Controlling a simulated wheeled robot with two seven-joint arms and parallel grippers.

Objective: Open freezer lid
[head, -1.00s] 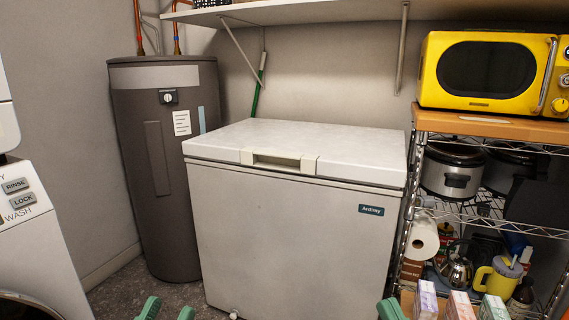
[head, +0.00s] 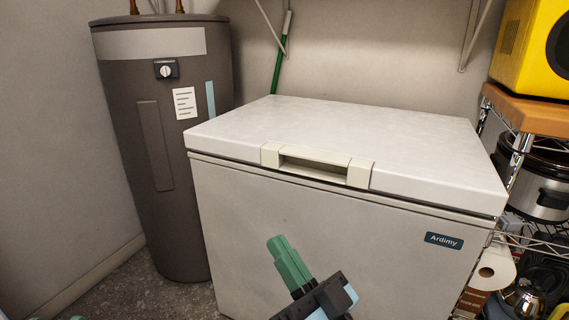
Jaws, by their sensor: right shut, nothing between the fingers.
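The white chest freezer (head: 320,235) stands ahead in the head view, with a dark "Ardimy" label at its upper right. Its white lid (head: 350,135) lies flat and closed on the body. A cream handle with a recessed slot (head: 316,165) sits at the lid's front edge. My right gripper (head: 281,245), with green fingers, is in front of the freezer's front face, below the handle and apart from it. It is shut and empty. Only small green tips, apparently of my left gripper (head: 76,318), show at the bottom left edge; the rest is out of frame.
A grey water heater (head: 155,130) stands left of the freezer. A wire shelf rack with a yellow microwave (head: 530,50) and a slow cooker (head: 538,195) stands close on the right. A green pole (head: 280,55) leans behind the lid. Bare wall rises above the lid, with shelf brackets higher up.

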